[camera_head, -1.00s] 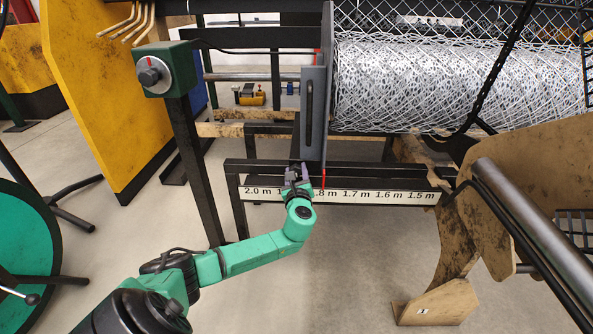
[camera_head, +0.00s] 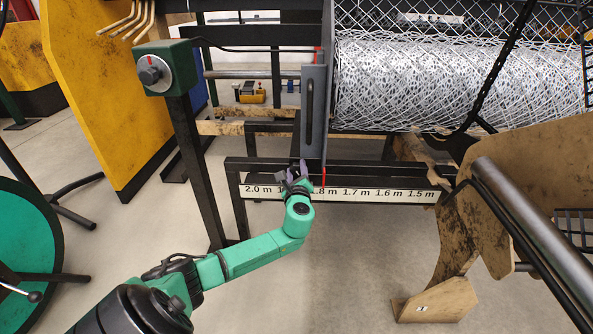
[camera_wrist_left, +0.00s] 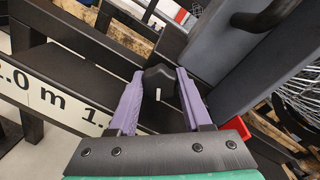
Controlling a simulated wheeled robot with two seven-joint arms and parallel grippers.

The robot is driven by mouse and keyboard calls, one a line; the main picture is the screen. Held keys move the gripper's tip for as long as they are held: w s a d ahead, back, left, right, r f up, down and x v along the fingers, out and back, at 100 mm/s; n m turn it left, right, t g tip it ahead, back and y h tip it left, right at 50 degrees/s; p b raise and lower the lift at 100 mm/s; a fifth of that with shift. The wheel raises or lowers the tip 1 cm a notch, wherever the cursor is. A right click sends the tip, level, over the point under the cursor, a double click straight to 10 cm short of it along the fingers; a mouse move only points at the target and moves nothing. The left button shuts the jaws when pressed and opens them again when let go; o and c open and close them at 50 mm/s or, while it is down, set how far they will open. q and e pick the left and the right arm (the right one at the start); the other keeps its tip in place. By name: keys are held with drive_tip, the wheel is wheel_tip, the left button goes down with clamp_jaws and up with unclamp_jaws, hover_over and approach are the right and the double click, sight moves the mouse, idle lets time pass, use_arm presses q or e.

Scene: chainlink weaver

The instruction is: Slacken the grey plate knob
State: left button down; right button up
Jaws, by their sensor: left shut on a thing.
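The grey plate (camera_head: 314,110) stands upright at the left end of the wire mesh roll, above the length scale. It also fills the right side of the left wrist view (camera_wrist_left: 213,45). The dark plate knob (camera_wrist_left: 159,80) with a pale mark sits at the plate's lower end. My left gripper (camera_wrist_left: 155,88) has its purple fingers on both sides of the knob and is shut on it. In the head view the left gripper (camera_head: 296,174) is at the plate's foot and hides the knob. My right gripper is in neither view.
The scale strip (camera_head: 340,192) runs along a black rail, with a red pointer (camera_head: 323,177) near 1.8 m. A green control box (camera_head: 166,68) stands on a post at the left. A worn brown panel (camera_head: 520,170) and a metal roller (camera_head: 525,215) are at the right.

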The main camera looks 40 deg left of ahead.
use_arm(q)
drive_tip(key=shift+c, duration=1.8)
unclamp_jaws()
drive_tip(key=shift+s+f, duration=0.1)
drive_tip(key=m, duration=0.3)
drive_tip(key=shift+b, duration=0.35)
drive_tip(key=m+b, duration=0.1)
drive_tip(key=m, duration=0.3)
drive_tip(key=shift+f+y+b, duration=0.15)
drive_tip(key=shift+y+b, duration=0.15)
drive_tip(key=shift+b, duration=0.05)
drive_tip(key=p+v, duration=0.7)
drive_tip(key=v, duration=0.8)
drive_tip(key=s+d+f+n+g+h, duration=0.2)
drive_tip(key=d+f+h, duration=0.3)
drive_tip(key=f, duration=0.3)
drive_tip(key=s+d+f+n+g+h, duration=0.2)
drive_tip(key=s+d+f+n+h, duration=0.1)
drive_tip(key=d+f, duration=0.5)
drive_tip(key=shift+s+d+f+n+h+b, duration=0.2)
drive_tip(key=shift+f+n+h+b, duration=0.2)
drive_tip(key=shift+f+n+h, duration=0.55)
